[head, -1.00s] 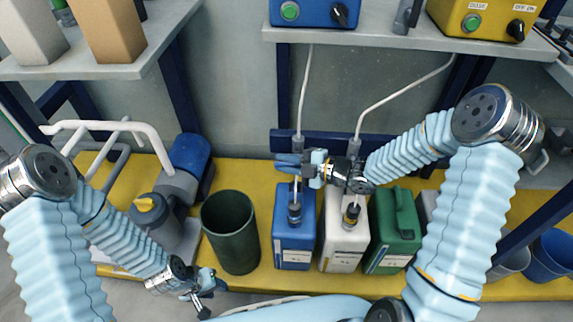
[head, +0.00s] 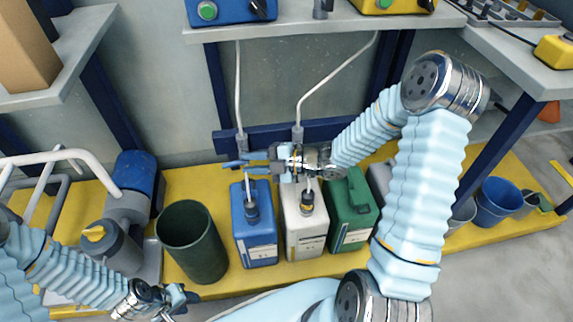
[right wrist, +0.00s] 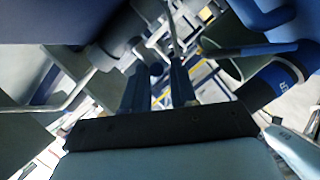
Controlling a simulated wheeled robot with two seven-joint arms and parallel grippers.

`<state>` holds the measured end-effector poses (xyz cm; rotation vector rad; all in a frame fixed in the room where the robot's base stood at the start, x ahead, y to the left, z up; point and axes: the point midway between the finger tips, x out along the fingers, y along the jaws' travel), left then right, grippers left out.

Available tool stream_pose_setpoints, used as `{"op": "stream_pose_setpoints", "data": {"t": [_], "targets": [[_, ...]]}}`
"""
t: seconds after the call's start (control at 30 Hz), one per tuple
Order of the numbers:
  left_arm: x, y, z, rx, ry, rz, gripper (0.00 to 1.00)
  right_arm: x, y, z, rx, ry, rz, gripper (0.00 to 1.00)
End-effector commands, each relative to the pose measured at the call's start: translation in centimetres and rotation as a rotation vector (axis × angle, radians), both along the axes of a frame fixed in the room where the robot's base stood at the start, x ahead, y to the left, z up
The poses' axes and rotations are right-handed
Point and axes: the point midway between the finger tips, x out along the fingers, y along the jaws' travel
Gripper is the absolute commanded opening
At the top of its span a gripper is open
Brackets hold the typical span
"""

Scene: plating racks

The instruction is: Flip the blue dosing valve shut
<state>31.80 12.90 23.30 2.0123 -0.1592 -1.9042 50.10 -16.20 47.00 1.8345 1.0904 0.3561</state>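The valve on the blue line looks like a small grey fitting (head: 242,143) on the dark blue rail, above the blue jug (head: 256,240). A white hose rises from it. Its handle is too small to make out. My right gripper (head: 236,161) points left just in front of and below this fitting; contact cannot be told. In the right wrist view its two dark fingers (right wrist: 158,90) stand apart, so it is open, with nothing clearly held. My left gripper (head: 175,302) is low at the left, away from the jugs, its fingers seemingly apart and empty.
A second fitting (head: 297,134) stands right of the first, above the white jug (head: 304,235). A green jug (head: 350,222) is beside it. A dark green bin (head: 192,243) stands left. The shelf (head: 330,24) overhangs above, carrying a blue control box (head: 232,10).

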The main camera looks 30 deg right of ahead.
Motion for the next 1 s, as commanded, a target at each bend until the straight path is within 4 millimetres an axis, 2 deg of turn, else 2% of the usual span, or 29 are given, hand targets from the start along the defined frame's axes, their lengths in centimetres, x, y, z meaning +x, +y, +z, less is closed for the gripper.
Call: {"op": "stream_pose_setpoints", "data": {"t": [0.03,0.2,0.4,0.6,1.0], "targets": [[0.0,0.0,0.1,0.0,0.0,0.0,0.38,-0.8,-1.4,0.0,-0.001,0.001,-0.006,0.27],[0.0,0.0,0.3,0.001,-0.001,0.0,0.38,-3.5,-5.2,0.0,-0.001,0.002,-0.006,0.27],[0.0,0.0,0.4,0.001,-0.001,0.0,0.38,-5.8,-8.4,0.0,0.0,0.001,-0.002,0.27],[0.0,0.1,0.4,0.001,-0.001,0.0,0.38,-6.8,-9.7,0.0,0.001,0.001,0.0,0.27],[0.0,0.1,0.4,0.001,-0.001,0.0,0.38,-6.8,-9.7,0.0,0.001,0.0,0.001,0.27]]}}
